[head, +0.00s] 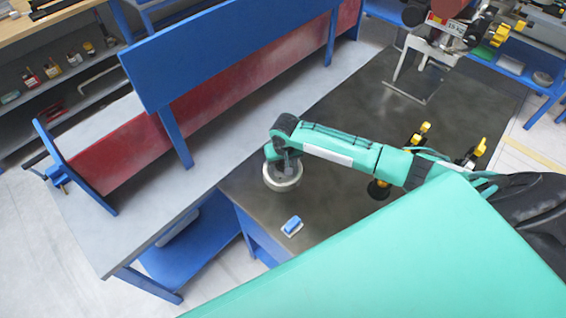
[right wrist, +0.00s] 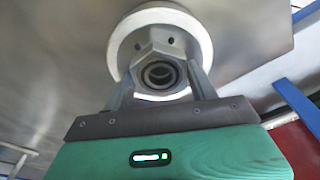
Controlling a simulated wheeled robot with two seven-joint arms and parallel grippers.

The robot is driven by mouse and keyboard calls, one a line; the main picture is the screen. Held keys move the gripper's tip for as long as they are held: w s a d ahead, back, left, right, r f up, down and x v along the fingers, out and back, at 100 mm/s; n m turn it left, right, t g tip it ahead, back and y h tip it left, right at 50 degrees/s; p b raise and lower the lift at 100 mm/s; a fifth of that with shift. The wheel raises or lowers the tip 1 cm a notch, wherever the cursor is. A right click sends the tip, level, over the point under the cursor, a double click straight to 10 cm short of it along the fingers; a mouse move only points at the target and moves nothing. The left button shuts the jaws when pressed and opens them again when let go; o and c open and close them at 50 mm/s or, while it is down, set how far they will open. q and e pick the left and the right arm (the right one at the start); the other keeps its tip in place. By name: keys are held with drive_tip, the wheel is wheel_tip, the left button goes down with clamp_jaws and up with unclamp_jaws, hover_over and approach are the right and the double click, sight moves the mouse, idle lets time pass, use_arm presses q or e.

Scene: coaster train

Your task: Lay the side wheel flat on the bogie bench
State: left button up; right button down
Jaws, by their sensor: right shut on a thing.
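The side wheel (head: 284,184) is a pale, round, rimmed wheel at the near left corner of the dark-topped bench (head: 330,190). It looks roughly flat. I cannot tell whether it touches the bench top or hangs just above it. My right gripper (head: 288,168) comes in from the right and is shut on the wheel's hub from above. In the right wrist view the wheel (right wrist: 204,42) shows as a white ring, with my gripper's two fingers (right wrist: 160,84) on either side of the hub. My left gripper is not in view.
A small blue-and-white block (head: 292,226) lies on the dark top near its front edge. Black-and-yellow clamps (head: 419,134) stand behind my right arm. A grey bench with red and blue panels (head: 235,65) adjoins on the left. The dark top behind the wheel looks clear.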

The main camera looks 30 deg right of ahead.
drive_tip(key=shift+w+f, duration=0.1)
idle(0.5)
drive_tip(key=c, duration=0.6)
unclamp_jaws()
drive_tip(key=shift+o, duration=1.1)
drive_tip(key=shift+s+f, duration=0.25)
wheel_tip(320, 180, up, 14)
drive_tip(key=s+p, duration=0.1)
drive_tip(key=shift+s+a+p, duration=0.2)
drive_tip(key=shift+p, duration=0.1)
